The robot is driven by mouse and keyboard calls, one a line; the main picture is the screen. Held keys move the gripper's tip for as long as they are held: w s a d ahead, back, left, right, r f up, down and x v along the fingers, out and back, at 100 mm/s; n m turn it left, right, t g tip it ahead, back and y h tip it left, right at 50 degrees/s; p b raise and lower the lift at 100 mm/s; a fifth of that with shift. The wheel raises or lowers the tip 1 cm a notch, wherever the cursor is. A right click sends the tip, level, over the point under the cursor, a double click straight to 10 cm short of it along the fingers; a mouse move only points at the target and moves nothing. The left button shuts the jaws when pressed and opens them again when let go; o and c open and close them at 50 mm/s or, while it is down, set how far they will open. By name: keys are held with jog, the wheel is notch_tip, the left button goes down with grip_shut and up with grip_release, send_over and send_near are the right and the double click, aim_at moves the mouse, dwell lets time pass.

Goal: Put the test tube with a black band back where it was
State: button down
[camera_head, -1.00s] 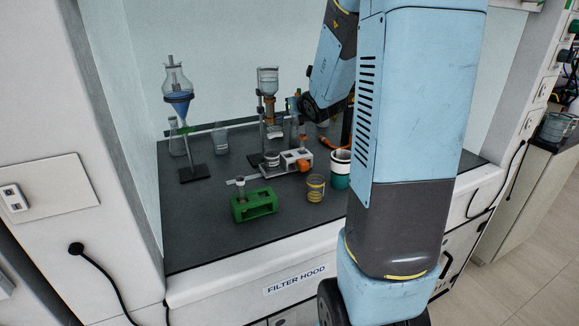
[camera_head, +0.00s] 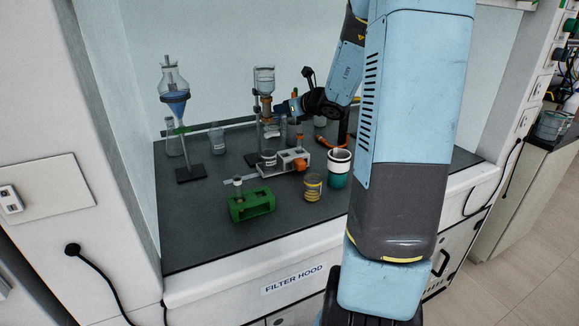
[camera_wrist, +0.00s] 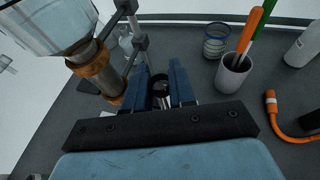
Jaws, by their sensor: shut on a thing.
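My gripper (camera_head: 287,107) is at the filter stand in the hood, above the bench. In the wrist view its two blue fingers (camera_wrist: 163,92) are shut on a glassy, dark-mouthed tube (camera_wrist: 162,88), seen nearly end-on. I cannot make out a black band on it. In the head view the held tube is too small to tell apart. A green rack (camera_head: 251,208) stands at the front of the bench with a small light-topped vessel (camera_head: 238,187) at its left end. A white rack (camera_head: 284,168) stands behind it, with a labelled vessel (camera_head: 268,158) and an orange piece (camera_head: 300,165).
A filter stand (camera_head: 265,100) with an upturned bottle is close to my gripper, on its left in the wrist view. A separating funnel (camera_head: 173,88) stands further left. A yellow-ringed beaker (camera_head: 313,187) and green-white cup (camera_head: 338,170) stand at front right. The left front bench is clear.

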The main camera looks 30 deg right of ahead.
aim_at(286, 137)
jog(key=shift+s+f+n+y, duration=0.1)
jog(key=shift+s+n+y, duration=0.1)
jog(key=shift+n+y, duration=0.1)
jog(key=shift+f, duration=4.8)
jog(key=shift+f, duration=0.15)
jog(key=c, duration=0.9)
grip_release()
jog(key=shift+c, duration=0.2)
